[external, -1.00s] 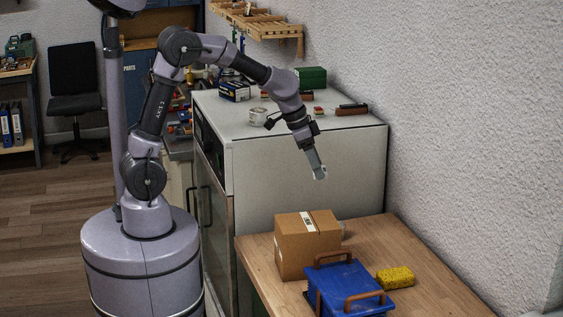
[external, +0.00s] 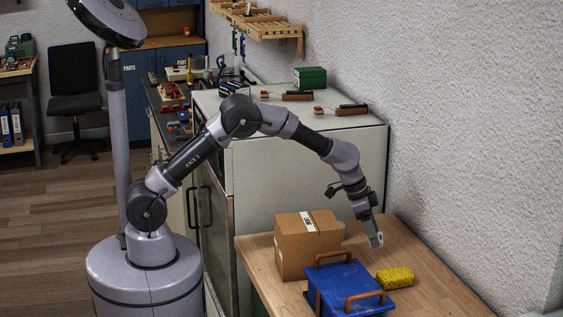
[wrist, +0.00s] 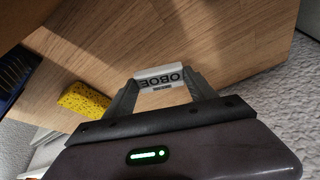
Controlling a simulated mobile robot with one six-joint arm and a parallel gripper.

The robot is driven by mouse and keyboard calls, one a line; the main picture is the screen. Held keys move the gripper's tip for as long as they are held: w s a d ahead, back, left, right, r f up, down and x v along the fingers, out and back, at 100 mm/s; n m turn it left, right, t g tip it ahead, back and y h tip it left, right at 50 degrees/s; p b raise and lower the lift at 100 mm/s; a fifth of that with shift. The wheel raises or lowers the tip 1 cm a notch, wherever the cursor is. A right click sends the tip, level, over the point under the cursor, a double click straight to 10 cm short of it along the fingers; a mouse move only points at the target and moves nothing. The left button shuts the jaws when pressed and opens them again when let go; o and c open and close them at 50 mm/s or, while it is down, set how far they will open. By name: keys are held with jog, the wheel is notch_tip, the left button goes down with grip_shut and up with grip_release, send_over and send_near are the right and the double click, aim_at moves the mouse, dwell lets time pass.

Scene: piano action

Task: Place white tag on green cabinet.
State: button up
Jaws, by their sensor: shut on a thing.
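The white tag (wrist: 162,77), printed OBOE in black, is between my gripper's fingertips in the wrist view. My gripper (external: 376,240) is shut on it. In the external view the gripper points down just above the wooden top, right of the cardboard box and behind the yellow sponge; the tag is too small to make out clearly there. A narrow strip of green (external: 258,303) shows below the wooden top's left edge; it may be the green cabinet, but most of it is hidden.
On the wooden top (external: 420,262) are a cardboard box (external: 292,254), a blue box with brown handles (external: 345,284) and a yellow sponge (external: 395,278). It also shows in the wrist view (wrist: 85,99). A tall pale cabinet (external: 300,175) stands behind; a wall borders the right.

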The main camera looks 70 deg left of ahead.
notch_tip(320, 180, down, 3)
jog(key=shift+f+b, duration=0.15)
jog(key=shift+b, duration=0.25)
jog(key=shift+f, duration=0.25)
jog(key=o, duration=1.3)
jog(key=shift+r, duration=0.1)
jog(key=shift+r, duration=0.1)
